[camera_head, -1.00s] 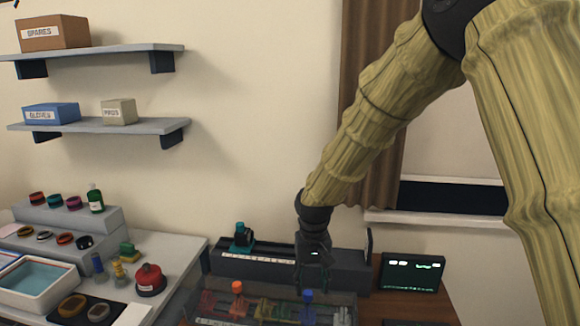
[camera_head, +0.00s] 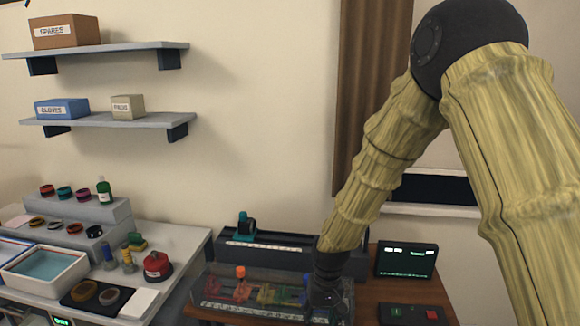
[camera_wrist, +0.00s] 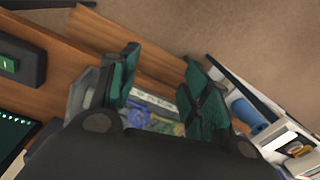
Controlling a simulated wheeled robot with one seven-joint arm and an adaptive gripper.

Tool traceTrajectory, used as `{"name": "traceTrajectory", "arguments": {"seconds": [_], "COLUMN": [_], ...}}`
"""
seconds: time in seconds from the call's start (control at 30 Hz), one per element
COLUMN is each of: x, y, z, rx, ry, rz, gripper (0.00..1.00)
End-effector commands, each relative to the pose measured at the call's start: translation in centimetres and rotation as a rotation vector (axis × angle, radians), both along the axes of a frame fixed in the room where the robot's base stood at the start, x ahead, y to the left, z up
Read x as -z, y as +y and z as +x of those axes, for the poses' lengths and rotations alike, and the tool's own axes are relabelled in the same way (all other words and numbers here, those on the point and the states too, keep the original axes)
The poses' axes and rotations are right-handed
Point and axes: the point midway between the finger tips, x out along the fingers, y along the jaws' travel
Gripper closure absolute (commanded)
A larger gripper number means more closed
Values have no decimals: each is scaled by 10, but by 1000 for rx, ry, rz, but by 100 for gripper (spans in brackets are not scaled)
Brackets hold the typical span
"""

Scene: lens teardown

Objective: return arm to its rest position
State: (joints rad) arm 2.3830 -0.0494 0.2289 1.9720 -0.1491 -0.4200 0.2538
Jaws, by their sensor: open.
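My arm (camera_head: 385,150) hangs down from the upper right in the head view, bent at a dark joint. My gripper (camera_head: 328,308) is low at the right end of a see-through case (camera_head: 205,300); its fingers are dark and hard to make out there. In the wrist view my gripper (camera_wrist: 160,78) shows two green-padded fingers standing apart, with nothing visible held between them. Part of the case and its coloured contents show beyond and between the fingers. From these views I cannot tell whether the gripper touches the case.
A dark rail unit (camera_head: 285,254) stands behind the case. A screen (camera_head: 407,261) and a button box (camera_head: 405,314) are to the right. A white table (camera_head: 185,245) at left holds a basin (camera_head: 45,268), a red pot (camera_head: 157,265) and rings. Wall shelves (camera_head: 110,120) hang above.

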Motion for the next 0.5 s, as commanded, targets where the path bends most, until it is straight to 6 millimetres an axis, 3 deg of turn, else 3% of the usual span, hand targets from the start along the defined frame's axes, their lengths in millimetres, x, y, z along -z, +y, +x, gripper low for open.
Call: {"name": "traceTrajectory", "arguments": {"seconds": [0.27, 0.5], "x": [107, 187], "y": [-30, -63], "z": [-66, -148], "rx": [34, 73], "ry": [19, 18], "rz": [41, 49], "gripper": [52, 52]}}
